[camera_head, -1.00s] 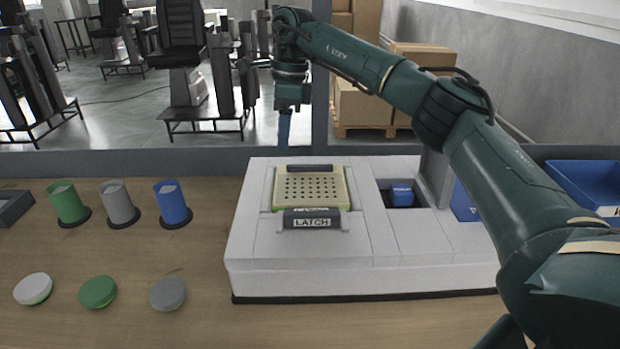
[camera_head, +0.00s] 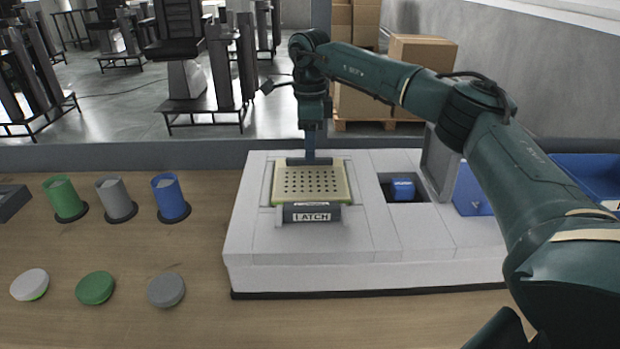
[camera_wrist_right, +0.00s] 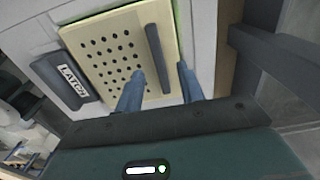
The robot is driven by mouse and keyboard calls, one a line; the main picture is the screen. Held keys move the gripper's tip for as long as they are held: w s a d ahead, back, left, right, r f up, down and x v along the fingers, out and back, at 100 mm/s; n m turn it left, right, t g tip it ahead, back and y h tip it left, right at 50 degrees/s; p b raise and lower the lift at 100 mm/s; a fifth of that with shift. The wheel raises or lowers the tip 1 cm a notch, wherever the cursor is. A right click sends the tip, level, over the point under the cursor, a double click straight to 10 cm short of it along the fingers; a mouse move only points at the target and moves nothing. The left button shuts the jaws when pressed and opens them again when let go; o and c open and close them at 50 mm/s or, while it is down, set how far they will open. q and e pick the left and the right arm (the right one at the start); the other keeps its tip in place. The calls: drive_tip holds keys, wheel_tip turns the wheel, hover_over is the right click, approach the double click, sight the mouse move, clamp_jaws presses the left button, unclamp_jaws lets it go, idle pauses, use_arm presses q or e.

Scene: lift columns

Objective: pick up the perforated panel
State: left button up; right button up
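The perforated panel (camera_head: 312,184) is a cream plate with rows of holes and a green edge, lying flat in the white housing. A dark bar (camera_head: 296,162) runs along its far edge, and a dark block marked LATCH (camera_head: 311,214) lies at its near edge. My right gripper (camera_head: 313,160) points down at the far bar and partly hides it. In the right wrist view my right gripper (camera_wrist_right: 161,85) is open, its blue fingers apart to either side of the bar (camera_wrist_right: 158,58). Contact with the bar cannot be told. My left gripper is not in view.
The white housing (camera_head: 300,262) stands on a wooden table. Its right recess holds a small blue block (camera_head: 403,189), with a raised grey lid (camera_head: 440,165) beside it. A blue bin (camera_head: 585,172) is at far right. Green, grey and blue cups (camera_head: 171,200) and several round discs (camera_head: 166,290) are on the left.

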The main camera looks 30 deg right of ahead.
drive_tip(key=shift+f, duration=1.25)
clamp_jaws()
drive_tip(key=shift+r, duration=0.1)
